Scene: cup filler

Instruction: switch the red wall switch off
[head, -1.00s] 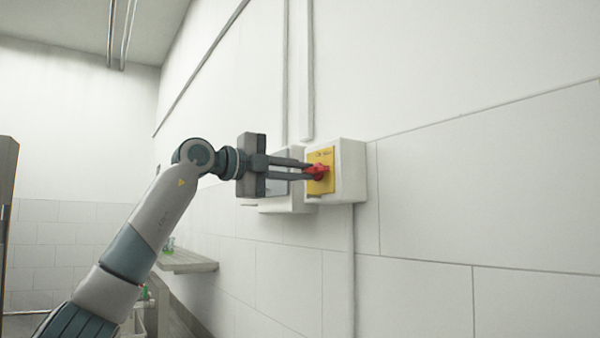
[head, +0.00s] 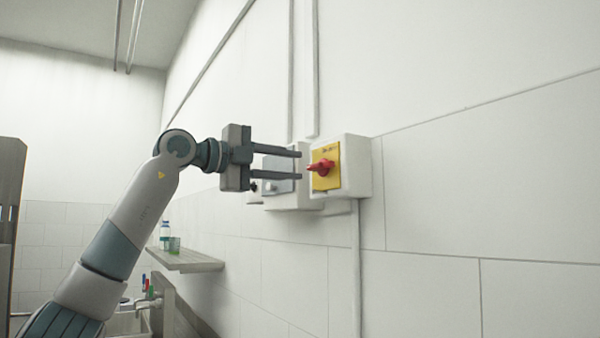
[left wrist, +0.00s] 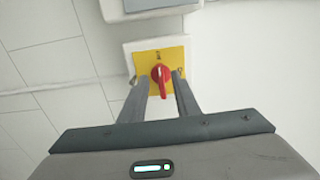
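The red rotary switch knob (head: 320,168) sits on a yellow plate (head: 331,180) on the front of a white wall box (head: 356,168). My left gripper (head: 300,164) is open in front of it. Its two fingers are parallel, one above the other in the head view, with tips just short of the knob and nothing between them. In the left wrist view, the knob (left wrist: 160,73) shows between the left gripper's fingertips (left wrist: 159,78), its handle pointing down the picture toward the gripper body. The plate's markings are too small to read. My right gripper is not in view.
A second grey-white wall box (head: 283,188) stands behind my fingers. Pipes run up the wall above the boxes. A small shelf (head: 187,260) with bottles is lower left, above a sink area. The wall to the right of the switch is bare.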

